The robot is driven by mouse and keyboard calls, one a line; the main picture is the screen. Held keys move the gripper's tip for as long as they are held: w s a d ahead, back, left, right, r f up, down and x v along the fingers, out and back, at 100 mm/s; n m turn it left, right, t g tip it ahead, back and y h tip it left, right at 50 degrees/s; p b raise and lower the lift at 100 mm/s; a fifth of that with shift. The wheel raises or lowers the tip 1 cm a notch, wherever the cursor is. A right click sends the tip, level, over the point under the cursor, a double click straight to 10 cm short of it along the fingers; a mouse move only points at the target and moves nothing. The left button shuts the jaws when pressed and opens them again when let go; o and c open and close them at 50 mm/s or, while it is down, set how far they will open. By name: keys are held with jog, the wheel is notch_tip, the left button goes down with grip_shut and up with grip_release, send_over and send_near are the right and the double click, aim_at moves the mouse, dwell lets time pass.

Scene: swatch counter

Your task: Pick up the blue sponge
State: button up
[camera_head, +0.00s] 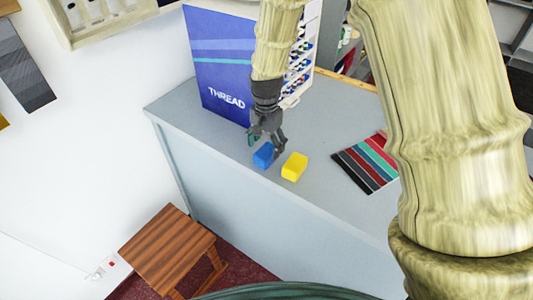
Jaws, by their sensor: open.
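The blue sponge (263,156) lies on the grey counter (222,131) near its front edge. A yellow block (294,167), which looks like another sponge, lies close to its right with a small gap. My gripper (267,145) points down just above and behind the blue sponge. Its dark fingers are open. One finger reaches down near the gap between the two blocks, and the fingers partly overlap the blue sponge's upper edge. I cannot tell whether any finger touches the sponge.
A blue THREAD display box (222,60) stands behind my gripper, with a spool rack (301,62) beside it. A fan of fabric swatches (367,160) lies to the right. A wooden stool (168,250) stands on the floor below the counter. Counter left of the sponge is clear.

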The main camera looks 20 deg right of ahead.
aim_at(266, 151)
jog(key=shift+f+p, duration=0.75)
jog(key=shift+f, duration=1.15)
jog(key=shift+c, duration=0.4)
jog(key=c, duration=0.8)
